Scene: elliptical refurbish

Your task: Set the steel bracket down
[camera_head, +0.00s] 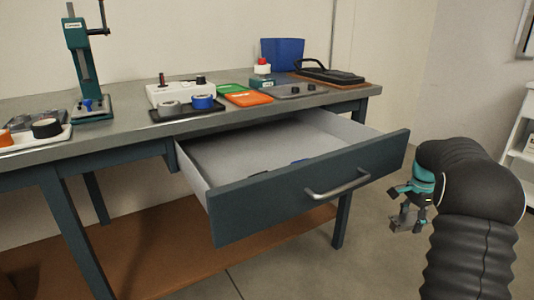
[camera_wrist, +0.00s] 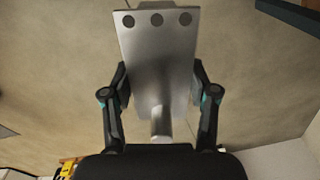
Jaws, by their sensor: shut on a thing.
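The steel bracket (camera_wrist: 158,65) is a grey metal plate with a row of 3 dark holes near its far end. It fills the middle of the wrist view, between the two fingers of my gripper (camera_wrist: 158,92), which is shut on it. In the head view my gripper (camera_head: 408,208) is at the right, beyond the front of the open drawer and over the floor. The bracket (camera_head: 406,222) shows there as a small grey piece below the fingers. It hangs in the air, apart from the bench.
The workbench drawer (camera_head: 290,190) is pulled open, with a few small items inside. The benchtop (camera_head: 125,122) holds a green press (camera_head: 82,60), a dark tray (camera_head: 186,110), an orange piece (camera_head: 248,99) and a grey plate (camera_head: 294,91). White shelving (camera_head: 520,150) stands at far right.

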